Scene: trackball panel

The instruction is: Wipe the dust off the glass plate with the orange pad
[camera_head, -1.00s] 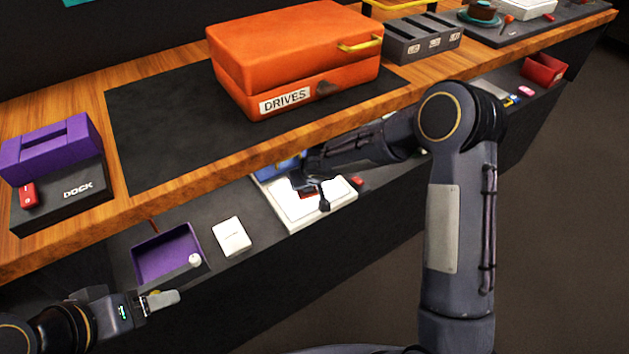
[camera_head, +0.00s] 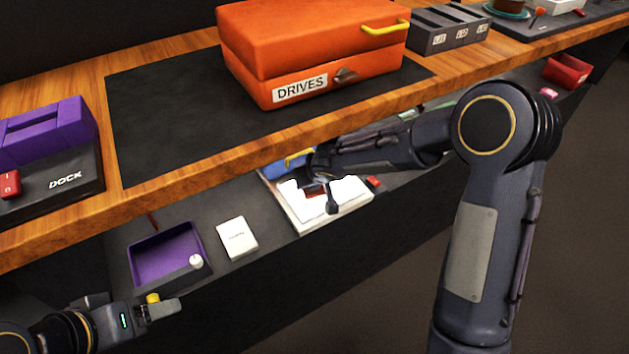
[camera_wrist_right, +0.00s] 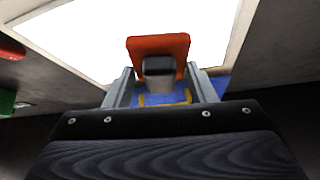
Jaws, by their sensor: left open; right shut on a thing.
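The glass plate (camera_head: 355,190) shows as a bright white panel in a pale frame on the lower shelf in the head view. Its surface also fills the upper part of the right wrist view (camera_wrist_right: 100,30). My right gripper (camera_wrist_right: 162,75) is shut on the orange pad (camera_wrist_right: 136,46), by a dark block on its back, and holds it over the plate. I cannot tell if the pad touches the glass. Glare hides the dust, and my right arm covers part of the plate. My left gripper (camera_head: 160,304) is open and empty at the lower left, apart from the plate.
A white box (camera_head: 237,238) and a purple tray (camera_head: 140,268) sit left of the plate. A small red thing (camera_head: 373,182) is at its right, a blue thing (camera_head: 275,168) behind it. The wooden counter (camera_head: 150,195) with the orange DRIVES case (camera_head: 310,45) overhangs the shelf.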

